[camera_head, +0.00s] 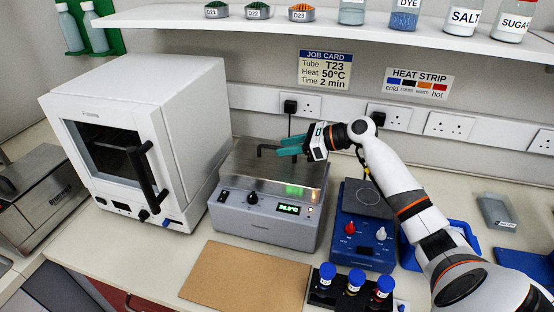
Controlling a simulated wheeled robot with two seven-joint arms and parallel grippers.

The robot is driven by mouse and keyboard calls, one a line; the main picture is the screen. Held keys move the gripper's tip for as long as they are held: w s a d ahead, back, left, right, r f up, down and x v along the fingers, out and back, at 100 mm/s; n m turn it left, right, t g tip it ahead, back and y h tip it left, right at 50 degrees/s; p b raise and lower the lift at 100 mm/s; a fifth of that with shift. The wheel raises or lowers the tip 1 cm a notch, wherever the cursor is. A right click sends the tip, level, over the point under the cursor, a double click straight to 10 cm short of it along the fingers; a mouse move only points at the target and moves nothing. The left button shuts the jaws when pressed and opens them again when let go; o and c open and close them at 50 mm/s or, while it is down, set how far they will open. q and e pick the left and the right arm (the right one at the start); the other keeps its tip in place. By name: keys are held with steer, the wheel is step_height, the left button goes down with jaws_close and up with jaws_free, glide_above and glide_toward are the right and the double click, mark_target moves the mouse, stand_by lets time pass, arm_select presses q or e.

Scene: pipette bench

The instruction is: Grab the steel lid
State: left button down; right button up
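The steel lid (250,171) is a flat, shiny cover on top of the grey heated bath (256,222). A dark bar handle (264,149) stands up from the lid. My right gripper (288,146) reaches in from the right above the lid, its teal fingers pointing left at the right part of the handle. The two fingers show apart, with a small gap between them. They overlap the handle in the picture and hide part of it; I cannot tell whether they touch it. My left gripper is not in view.
A white oven (203,110) stands close to the left of the bath. A blue hotplate (363,228) stands to the right under my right arm. A shelf (330,24) with jars runs above.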

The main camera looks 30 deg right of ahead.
mark_target(277, 147)
steer(key=p+x, duration=0.1)
steer(key=x, duration=0.2)
steer(key=shift+w+a, duration=0.25)
steer(key=shift+a, duration=0.05)
steer(key=shift+d, duration=0.1)
steer(key=c, duration=0.3)
jaws_close()
